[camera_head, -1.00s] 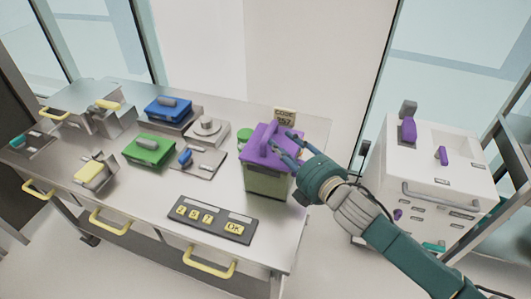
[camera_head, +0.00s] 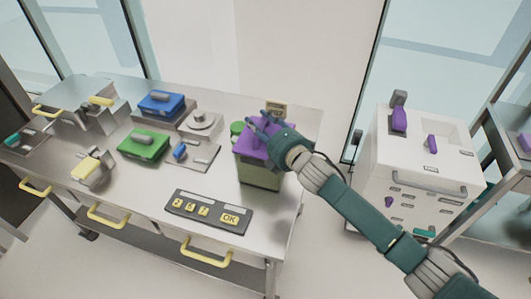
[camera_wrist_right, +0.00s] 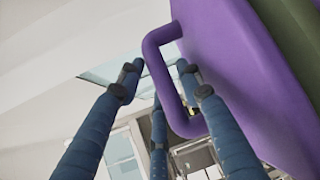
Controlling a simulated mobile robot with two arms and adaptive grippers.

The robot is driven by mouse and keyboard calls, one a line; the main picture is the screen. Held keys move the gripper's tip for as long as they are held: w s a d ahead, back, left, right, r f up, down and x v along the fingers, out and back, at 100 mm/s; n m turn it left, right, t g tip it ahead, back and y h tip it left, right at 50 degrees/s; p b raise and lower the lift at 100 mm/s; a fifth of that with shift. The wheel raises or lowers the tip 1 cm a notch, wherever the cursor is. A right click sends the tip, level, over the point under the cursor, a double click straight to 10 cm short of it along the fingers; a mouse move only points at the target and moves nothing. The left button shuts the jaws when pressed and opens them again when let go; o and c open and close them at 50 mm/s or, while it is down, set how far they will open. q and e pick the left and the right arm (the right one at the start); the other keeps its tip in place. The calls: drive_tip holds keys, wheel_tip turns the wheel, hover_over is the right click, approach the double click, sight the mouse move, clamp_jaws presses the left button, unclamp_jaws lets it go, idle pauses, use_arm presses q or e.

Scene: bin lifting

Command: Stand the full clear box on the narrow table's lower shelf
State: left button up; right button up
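The clear box (camera_head: 258,175) looks greenish inside and has a purple lid (camera_head: 248,148) with a loop handle. It stands upright at the right end of the long metal table. My right gripper (camera_head: 262,123) is over the lid, reaching in from the right. In the right wrist view its blue fingers (camera_wrist_right: 163,85) are spread, with the purple handle (camera_wrist_right: 160,65) between them; contact is not clear. The narrow table (camera_head: 510,145) is cut off at the right edge, its lower shelf (camera_head: 500,233) partly visible. My left gripper is not in view.
A keypad (camera_head: 208,211) lies in front of the box. A green case (camera_head: 143,145), a blue case (camera_head: 161,102) and a round-topped device (camera_head: 200,122) sit to the left. A white cabinet (camera_head: 425,170) stands between the two tables.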

drive_tip(key=shift+s, duration=0.1)
clamp_jaws()
drive_tip(key=shift+r, duration=0.4)
drive_tip(key=shift+f, duration=0.1)
